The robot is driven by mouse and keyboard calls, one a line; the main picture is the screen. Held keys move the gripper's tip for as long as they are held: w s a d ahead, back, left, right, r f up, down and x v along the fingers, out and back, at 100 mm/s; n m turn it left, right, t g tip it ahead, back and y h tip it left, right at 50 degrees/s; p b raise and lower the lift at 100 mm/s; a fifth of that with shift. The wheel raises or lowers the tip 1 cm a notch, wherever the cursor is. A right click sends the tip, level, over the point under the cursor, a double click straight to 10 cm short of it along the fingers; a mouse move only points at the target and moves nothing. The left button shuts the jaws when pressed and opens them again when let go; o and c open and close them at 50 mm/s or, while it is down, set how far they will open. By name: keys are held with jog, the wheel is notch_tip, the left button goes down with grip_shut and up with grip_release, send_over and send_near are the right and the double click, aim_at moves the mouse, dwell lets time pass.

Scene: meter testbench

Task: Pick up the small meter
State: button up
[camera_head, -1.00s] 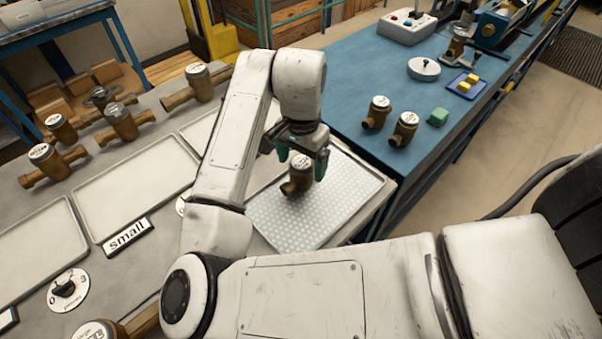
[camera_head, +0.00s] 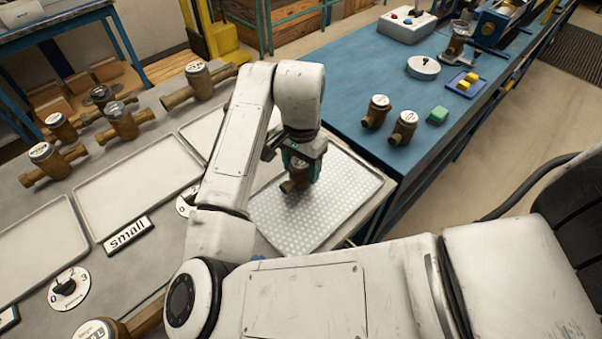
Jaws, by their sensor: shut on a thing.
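A small brass meter (camera_head: 292,185) with a pale round top is at the left part of a white dimpled tray (camera_head: 335,207), below my wrist. My gripper (camera_head: 300,168) is shut on it, with one green-lined finger visible at its right side. The arm hides part of the meter's top. I cannot tell whether the meter touches the tray or is just above it. Two other small brass meters stand on the blue table at the right, one (camera_head: 376,112) left of the other (camera_head: 403,128).
Several larger brass meters, such as one at the back (camera_head: 199,82), stand on the grey bench. Flat empty trays (camera_head: 135,192) and a "small" label (camera_head: 127,235) lie left of my arm.

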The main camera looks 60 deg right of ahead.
jog(key=c, duration=0.5)
jog(key=shift+r, duration=0.15)
jog(key=shift+r, duration=0.6)
jog(key=s+r, duration=1.1)
jog(key=s, duration=0.3)
jog(key=shift+a+r, duration=0.15)
jog(key=shift+r, duration=0.15)
